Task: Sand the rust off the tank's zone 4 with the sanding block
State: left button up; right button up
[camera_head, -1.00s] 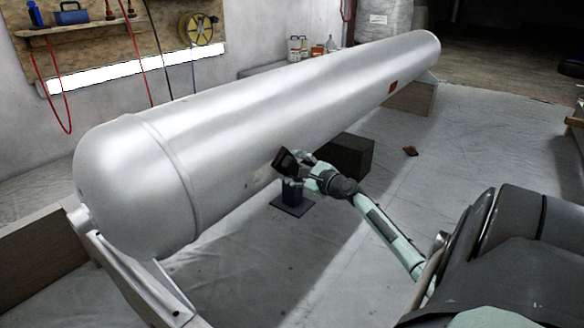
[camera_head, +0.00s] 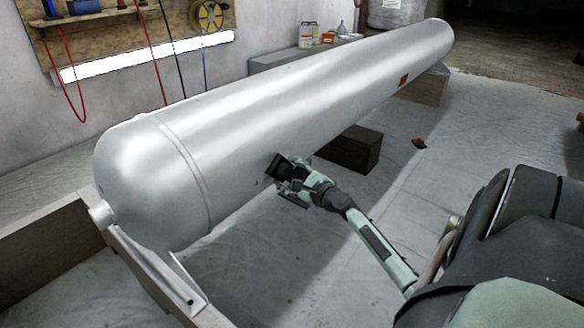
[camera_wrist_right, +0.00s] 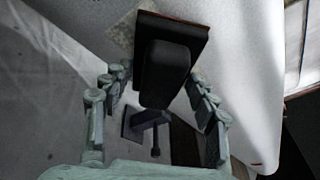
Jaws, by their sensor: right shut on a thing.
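The tank (camera_head: 300,95) is a long silver cylinder lying across the head view. My right gripper (camera_head: 287,171) is shut on the dark sanding block (camera_head: 274,166) at the tank's lower near side. In the right wrist view the block (camera_wrist_right: 168,62) sits between the fingers of my gripper (camera_wrist_right: 160,95), with its reddish-brown edged pad towards the tank. A faint beige patch (camera_wrist_right: 122,34) shows on the tank just left of the pad. I cannot tell whether the pad touches the surface. No zone number is readable. My left gripper is out of view.
A small orange-brown square (camera_head: 403,79) is on the tank's far part. A dark block (camera_head: 352,148) stands under the tank, and a small brown item (camera_head: 419,143) lies on the sheeted floor. A metal cradle (camera_head: 160,270) holds the near end. The floor in front is clear.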

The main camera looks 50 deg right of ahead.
jog(key=shift+s+a+r+p, duration=0.1)
jog(key=shift+a+p, duration=0.65)
jog(key=shift+a, duration=0.6)
jog(key=shift+s+a+r+p, duration=0.1)
jog(key=shift+a+p, duration=0.6)
jog(key=shift+a, duration=0.65)
jog(key=shift+a+f+p, duration=0.1)
jog(key=shift+a+p, duration=0.25)
jog(key=shift+a, duration=0.5)
jog(key=shift+s+f, duration=0.15)
jog(key=shift+s, duration=0.1)
jog(key=b, duration=0.2)
send_near(264, 180)
jog(key=shift+s+d+f, duration=0.1)
jog(key=shift+d+f, duration=0.75)
jog(key=shift+f, duration=0.25)
